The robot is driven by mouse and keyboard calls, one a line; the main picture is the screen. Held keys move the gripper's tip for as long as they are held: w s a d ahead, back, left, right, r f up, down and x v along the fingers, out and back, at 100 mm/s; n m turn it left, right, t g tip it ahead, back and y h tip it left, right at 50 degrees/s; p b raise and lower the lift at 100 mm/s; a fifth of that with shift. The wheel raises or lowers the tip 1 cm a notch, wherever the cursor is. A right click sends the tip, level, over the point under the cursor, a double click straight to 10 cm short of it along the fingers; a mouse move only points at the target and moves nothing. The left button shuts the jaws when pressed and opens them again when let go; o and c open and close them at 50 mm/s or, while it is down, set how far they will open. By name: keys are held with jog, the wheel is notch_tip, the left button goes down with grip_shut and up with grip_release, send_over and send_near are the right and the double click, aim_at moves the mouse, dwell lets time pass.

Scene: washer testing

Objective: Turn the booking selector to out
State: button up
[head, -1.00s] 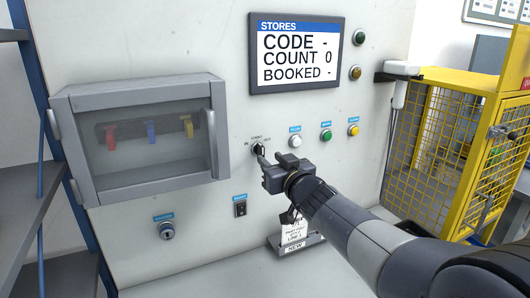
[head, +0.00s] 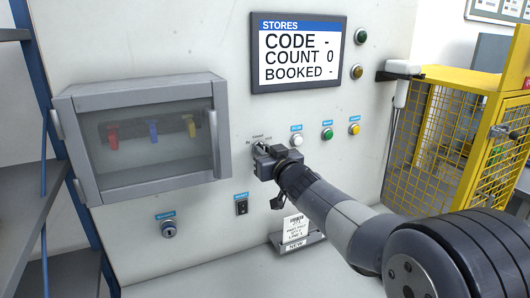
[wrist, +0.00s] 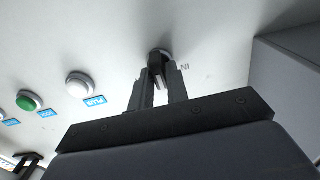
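The booking selector is a small dark rotary knob on the pale panel, below the screen; in the head view my gripper mostly covers it. In the wrist view the selector (wrist: 158,54) sits at the tips of my two fingers, its lever between them, with an "IN" mark to its right. My gripper (head: 260,148) also shows in the wrist view (wrist: 159,74). A narrow gap shows between the fingers; whether they press on the lever I cannot tell. The screen (head: 298,55) reads CODE -, COUNT 0, BOOKED -.
White (head: 297,140), green (head: 327,134) and yellow (head: 354,129) buttons lie right of the selector. A glazed grey box (head: 150,140) juts out at left. A rocker switch (head: 242,207), a key switch (head: 169,229) and a label stand (head: 297,238) sit lower. A yellow cage (head: 450,140) stands right.

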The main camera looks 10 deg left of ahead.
grip_shut()
jog(key=shift+r+m+p, duration=0.1)
jog(key=shift+m+p, duration=0.2)
jog(key=shift+p, duration=0.25)
jog(key=m+p, duration=0.3)
jog(key=p, duration=0.1)
jog(key=shift+m, duration=0.4)
jog(key=m+p, duration=0.2)
jog(key=m, duration=0.1)
jog(key=shift+w+d+m, duration=0.1)
jog(key=shift+m, duration=0.2)
jog(key=shift+f+m+p, duration=0.2)
jog(key=shift+m+p, duration=0.9)
jog(key=shift+m, duration=0.8)
